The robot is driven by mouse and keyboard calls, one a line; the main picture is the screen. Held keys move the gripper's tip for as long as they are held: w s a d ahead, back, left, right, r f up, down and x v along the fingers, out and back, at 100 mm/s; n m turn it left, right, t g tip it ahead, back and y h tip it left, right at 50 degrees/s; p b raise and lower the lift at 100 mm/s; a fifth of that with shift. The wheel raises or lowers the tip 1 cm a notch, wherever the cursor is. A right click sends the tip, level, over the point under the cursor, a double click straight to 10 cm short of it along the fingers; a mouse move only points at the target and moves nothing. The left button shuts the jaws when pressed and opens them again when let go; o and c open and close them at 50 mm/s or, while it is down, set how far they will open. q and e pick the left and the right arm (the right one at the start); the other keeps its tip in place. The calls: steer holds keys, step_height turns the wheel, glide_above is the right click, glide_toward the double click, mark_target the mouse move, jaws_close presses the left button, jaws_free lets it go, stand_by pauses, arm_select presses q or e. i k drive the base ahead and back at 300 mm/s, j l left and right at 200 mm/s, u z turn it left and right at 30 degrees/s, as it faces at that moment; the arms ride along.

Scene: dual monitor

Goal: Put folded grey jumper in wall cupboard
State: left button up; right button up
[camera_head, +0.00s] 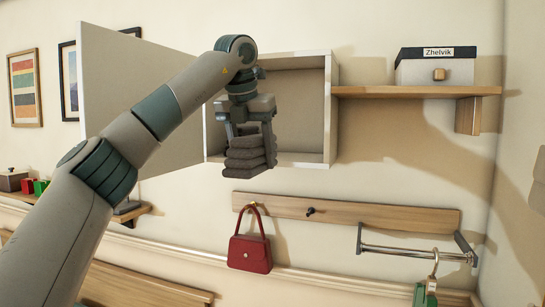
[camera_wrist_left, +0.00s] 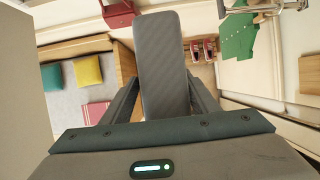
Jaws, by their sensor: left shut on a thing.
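The folded grey jumper (camera_head: 246,160) is a dark grey stack of folds in the head view. My left gripper (camera_head: 250,132) is shut on it from above and holds it in front of the lower part of the wall cupboard's opening. In the left wrist view the jumper (camera_wrist_left: 161,62) shows as a grey slab between the fingers. The wall cupboard (camera_head: 302,104) is a white-edged box, and its door (camera_head: 125,75) stands open to the left. The part of its inside that shows is bare; my arm and the jumper hide some of it. My right gripper is not in view.
A wooden shelf (camera_head: 400,91) with a box labelled Zhelvik (camera_head: 436,72) joins the cupboard's right side. Below are a peg rail (camera_head: 380,217), a hanging red handbag (camera_head: 249,254) and a metal rail (camera_head: 410,253). A shelf with small boxes (camera_head: 14,181) is at left.

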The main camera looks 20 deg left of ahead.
mark_target(288, 156)
steer(key=i+j+z, duration=0.15)
steer(key=i, duration=0.35)
steer(key=i+j+z, duration=0.15)
steer(key=i, duration=0.3)
steer(key=j, duration=0.1)
